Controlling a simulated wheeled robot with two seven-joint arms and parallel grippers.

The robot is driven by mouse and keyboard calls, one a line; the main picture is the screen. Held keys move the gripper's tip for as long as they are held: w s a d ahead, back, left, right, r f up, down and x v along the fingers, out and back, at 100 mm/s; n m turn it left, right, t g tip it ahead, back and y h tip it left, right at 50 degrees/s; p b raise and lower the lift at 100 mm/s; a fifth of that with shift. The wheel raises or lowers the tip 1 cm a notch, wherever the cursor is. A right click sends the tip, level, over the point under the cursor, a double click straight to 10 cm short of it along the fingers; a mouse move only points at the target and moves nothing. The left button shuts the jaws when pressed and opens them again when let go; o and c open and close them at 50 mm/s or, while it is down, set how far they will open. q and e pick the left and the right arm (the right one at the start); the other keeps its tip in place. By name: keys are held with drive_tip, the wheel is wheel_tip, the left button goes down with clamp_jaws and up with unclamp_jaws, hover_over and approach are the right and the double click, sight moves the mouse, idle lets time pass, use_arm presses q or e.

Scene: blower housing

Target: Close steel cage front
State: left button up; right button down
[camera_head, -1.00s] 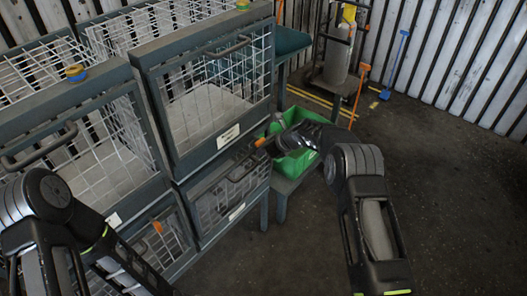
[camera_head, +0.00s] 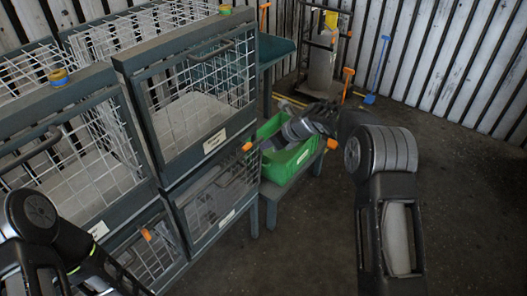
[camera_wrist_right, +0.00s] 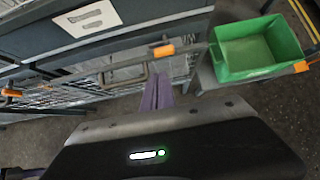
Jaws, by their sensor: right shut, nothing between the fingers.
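The steel cages stand in a stack at left. The upper cage front (camera_head: 192,100) is a mesh panel in a dark frame and sits upright. Below it is the lower mesh front (camera_head: 212,198); I cannot tell whether it is fully flush. Its handle bar shows in the right wrist view (camera_wrist_right: 105,72), near an orange tab (camera_wrist_right: 165,50). My right gripper (camera_wrist_right: 157,92) is shut and empty, its purple fingers close to the lower front; contact is unclear. In the head view, it is mostly hidden behind its own wrist, beside the green crate. My left gripper is outside the head view.
The green crate (camera_wrist_right: 258,50) sits on a low stand right of the cages. Tape rolls (camera_head: 58,76) lie on top of the cages. A gas cylinder on a trolley (camera_head: 322,62) and a blue shovel (camera_head: 376,75) stand by the back wall. Open floor lies at right.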

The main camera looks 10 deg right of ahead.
idle(0.3)
drive_tip(key=s+d+f+m+b, duration=0.2)
drive_tip(key=d+f+b, duration=0.55)
drive_tip(key=f, duration=0.35)
drive_tip(key=s+f+m+y+b, duration=0.25)
drive_tip(key=s+f+b, duration=0.2)
drive_tip(key=f, duration=0.25)
drive_tip(key=s+f+m+y+b, duration=0.1)
drive_tip(key=s+f+m+b, duration=0.2)
drive_tip(key=f+b, duration=0.3)
drive_tip(key=s+a+m+t+y+b, duration=0.4)
drive_tip(key=a+m+t+b, duration=0.1)
drive_tip(key=m+b, duration=0.15)
wheel_tip(320, 180, up, 8)
drive_tip(key=a+m+t+p, duration=0.1)
drive_tip(key=m+t, duration=0.3)
drive_tip(key=shift+a+t+y, duration=0.15)
drive_tip(key=shift+t+y, duration=0.2)
drive_tip(key=shift+t, duration=0.05)
